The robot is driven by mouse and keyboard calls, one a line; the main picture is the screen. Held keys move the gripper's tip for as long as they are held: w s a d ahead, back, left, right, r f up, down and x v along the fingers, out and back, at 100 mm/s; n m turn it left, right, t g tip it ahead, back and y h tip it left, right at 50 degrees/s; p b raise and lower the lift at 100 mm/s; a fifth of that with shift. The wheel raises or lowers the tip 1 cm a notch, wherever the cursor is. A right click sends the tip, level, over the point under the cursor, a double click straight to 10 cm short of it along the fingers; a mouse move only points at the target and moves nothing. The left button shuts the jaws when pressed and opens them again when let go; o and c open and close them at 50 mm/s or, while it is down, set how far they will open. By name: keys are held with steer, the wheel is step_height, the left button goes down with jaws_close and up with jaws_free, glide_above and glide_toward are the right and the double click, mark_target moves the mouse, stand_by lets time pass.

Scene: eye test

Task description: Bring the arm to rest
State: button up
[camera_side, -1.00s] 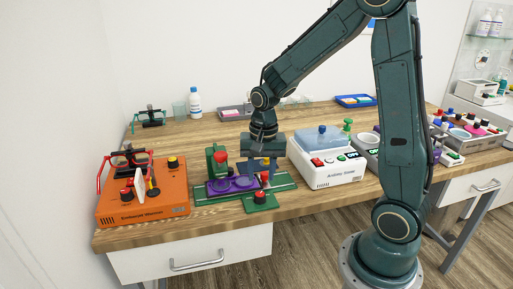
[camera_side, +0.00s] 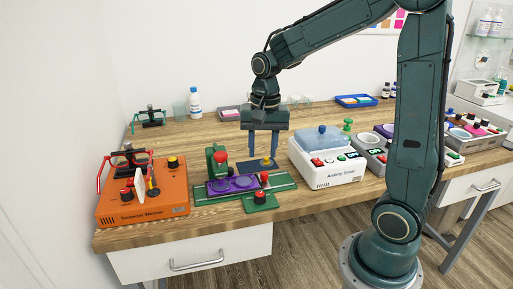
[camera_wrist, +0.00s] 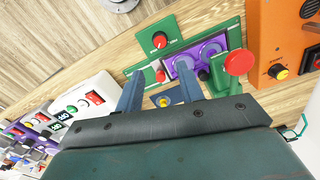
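My gripper (camera_side: 262,152) hangs pointing down over the table, its two dark blue fingers apart and nothing between them. In the wrist view my gripper (camera_wrist: 159,72) also shows open and empty. Below and behind the fingers is a dark blue plate with a yellow knob (camera_side: 265,163), which shows partly between the fingers in the wrist view (camera_wrist: 163,100). The fingertips look just above it; the exact gap is hard to tell. In front is a green device (camera_side: 283,181) with a purple two-ring part (camera_side: 232,184) and red knobs.
An orange device (camera_side: 170,197) stands at the left, with red trial frames and a small white paddle. A white device (camera_side: 325,172) with a blue lid stands to the right. A white bottle (camera_side: 195,103) and blue tray (camera_side: 355,100) are at the back. Wood between is partly clear.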

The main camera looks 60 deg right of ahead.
steer(key=s+a+r+n+t, duration=0.2)
steer(key=s+a+r+n, duration=0.2)
steer(key=s, duration=0.3)
steer(key=s+a+r+n+t, duration=0.3)
steer(key=s+n, duration=0.4)
steer(key=s, duration=0.1)
steer(key=shift+a+r+n, duration=0.3)
steer(key=shift+a+r, duration=0.05)
